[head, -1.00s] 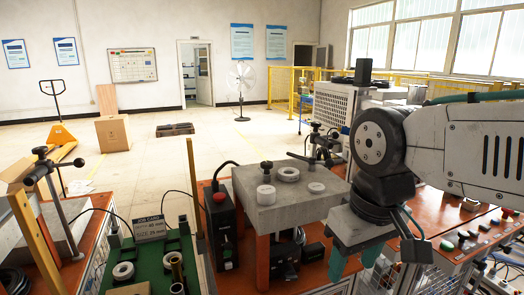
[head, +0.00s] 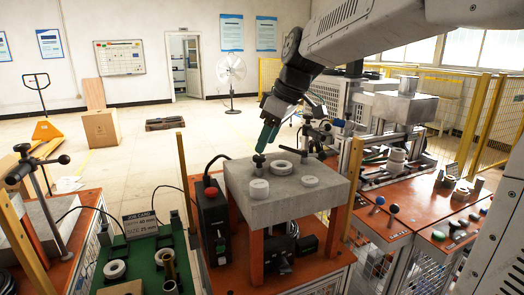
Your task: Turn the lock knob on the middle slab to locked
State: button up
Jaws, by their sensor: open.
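The grey middle slab (head: 285,208) stands on orange legs in the centre of the head view. The lock knob (head: 259,160) is a small black knob near its back left edge; its exact turn is too small to tell. My gripper (head: 264,143) comes down from the upper right, tilted, with its green fingers just above the knob. The fingers are open, seen nearly edge-on, and I cannot tell whether they touch the knob.
On the slab are a white cylinder (head: 259,189), a pale ring (head: 281,168) and a flat pale disc (head: 309,182). A black box with a red button (head: 211,191) stands at the slab's left. A job card (head: 151,223) stands on the green tray at lower left.

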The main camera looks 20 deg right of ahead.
aim_at(260, 156)
jog(key=shift+x, duration=1.95)
jog(key=shift+s, duration=0.1)
jog(key=c, duration=1)
jog(key=shift+o, duration=0.2)
